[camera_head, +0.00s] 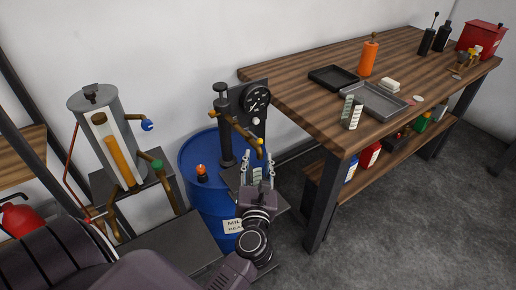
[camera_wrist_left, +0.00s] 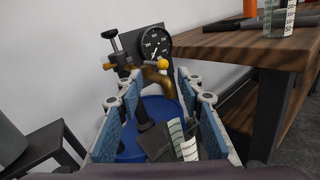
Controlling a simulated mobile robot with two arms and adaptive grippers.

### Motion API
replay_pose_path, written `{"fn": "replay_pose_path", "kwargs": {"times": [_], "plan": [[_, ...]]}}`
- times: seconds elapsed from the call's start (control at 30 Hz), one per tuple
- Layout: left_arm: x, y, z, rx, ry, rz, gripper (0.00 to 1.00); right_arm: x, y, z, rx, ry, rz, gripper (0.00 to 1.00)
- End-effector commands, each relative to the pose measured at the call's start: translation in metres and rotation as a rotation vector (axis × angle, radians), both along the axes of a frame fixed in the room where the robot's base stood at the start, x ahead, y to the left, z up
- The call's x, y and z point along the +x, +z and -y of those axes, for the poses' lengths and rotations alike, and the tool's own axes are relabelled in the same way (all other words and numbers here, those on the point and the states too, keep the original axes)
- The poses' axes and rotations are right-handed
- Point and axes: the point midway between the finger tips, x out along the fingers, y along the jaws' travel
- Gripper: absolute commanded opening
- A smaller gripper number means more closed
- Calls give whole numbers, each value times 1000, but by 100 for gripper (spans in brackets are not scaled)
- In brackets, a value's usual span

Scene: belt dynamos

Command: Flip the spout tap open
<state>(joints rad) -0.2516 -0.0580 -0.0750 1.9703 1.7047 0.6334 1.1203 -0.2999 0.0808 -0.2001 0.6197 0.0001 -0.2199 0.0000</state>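A black hand pump (camera_head: 222,105) with a dial gauge (camera_head: 257,98) stands at the blue drum (camera_head: 190,165). Its brass spout (camera_head: 240,128) carries a lever with a yellow knob (camera_head: 259,141), which looks like the spout tap; it also shows in the left wrist view (camera_wrist_left: 162,64). I cannot tell the tap's setting. My left gripper (camera_head: 257,166) is just below and in front of the spout, fingers apart, not visibly touching the lever. A pale graduated measure (camera_wrist_left: 176,134) shows between the fingers in the left wrist view; they are not closed on it. My right gripper is out of view.
A grey cylinder (camera_head: 110,145) with blue-handled and green-handled taps stands on the left. Open floor (camera_head: 410,220) lies right of the drum.

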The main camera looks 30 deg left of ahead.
Motion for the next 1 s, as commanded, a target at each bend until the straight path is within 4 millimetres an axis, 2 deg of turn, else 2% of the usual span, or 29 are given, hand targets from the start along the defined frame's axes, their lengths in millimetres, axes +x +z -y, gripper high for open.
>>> {"fn": "replay_pose_path", "kwargs": {"times": [0.1,0.23,0.63,1.0], "plan": [[-16,-1,10,-2,0,-1,34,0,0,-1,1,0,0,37],[-26,0,17,0,-1,0,34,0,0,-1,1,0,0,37],[-30,1,20,0,1,2,34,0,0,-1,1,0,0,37],[14,3,5,1,106,1,34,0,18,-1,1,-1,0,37]]}}
